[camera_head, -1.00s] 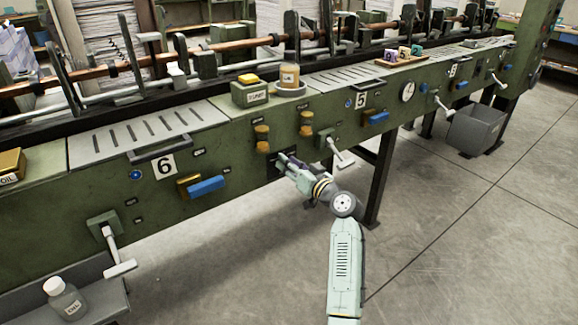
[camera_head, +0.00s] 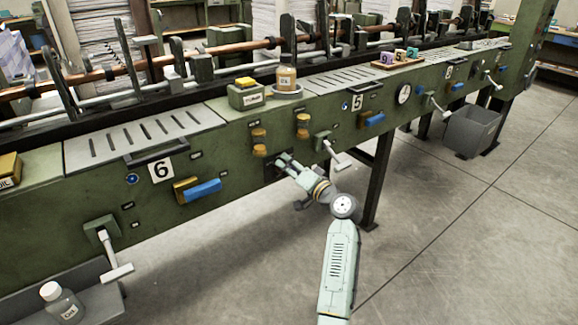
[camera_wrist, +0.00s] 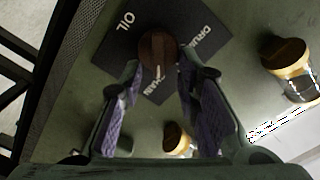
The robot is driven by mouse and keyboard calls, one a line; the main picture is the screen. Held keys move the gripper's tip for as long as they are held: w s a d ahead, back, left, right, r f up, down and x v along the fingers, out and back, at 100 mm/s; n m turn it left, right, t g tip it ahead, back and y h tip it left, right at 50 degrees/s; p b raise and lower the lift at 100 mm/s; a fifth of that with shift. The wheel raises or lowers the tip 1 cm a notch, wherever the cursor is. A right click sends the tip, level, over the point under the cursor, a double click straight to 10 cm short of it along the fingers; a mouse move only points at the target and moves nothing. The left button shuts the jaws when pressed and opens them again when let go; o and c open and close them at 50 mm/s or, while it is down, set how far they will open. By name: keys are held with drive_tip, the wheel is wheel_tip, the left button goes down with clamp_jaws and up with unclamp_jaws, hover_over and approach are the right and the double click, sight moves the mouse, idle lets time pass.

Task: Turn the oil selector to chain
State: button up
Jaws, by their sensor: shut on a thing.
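The oil selector is a round brown knob (camera_wrist: 157,50) on a dark plate (camera_wrist: 105,48) in the wrist view. The plate carries white lettering: "OIL" at one corner, a partly readable word at the right, and one ending in "HAIN" partly covered below the knob. My gripper (camera_wrist: 158,80) has its two purple-padded fingers on either side of the knob and is shut on it. In the head view my gripper (camera_head: 281,161) reaches the dark plate on the green machine front, and the knob is hidden there.
Yellow-brown knobs (camera_head: 302,125) sit just above my gripper on the machine front, and a grey lever (camera_head: 332,150) sits close to its right. A blue handle (camera_head: 203,190) is to the left. The floor in front is clear around my arm.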

drive_tip(key=shift+d, duration=0.15)
drive_tip(key=o, duration=1)
drive_tip(key=shift+f, duration=0.1)
drive_tip(key=shift+c, duration=0.2)
drive_tip(key=shift+o, duration=1.1)
drive_tip(key=v, duration=1.2)
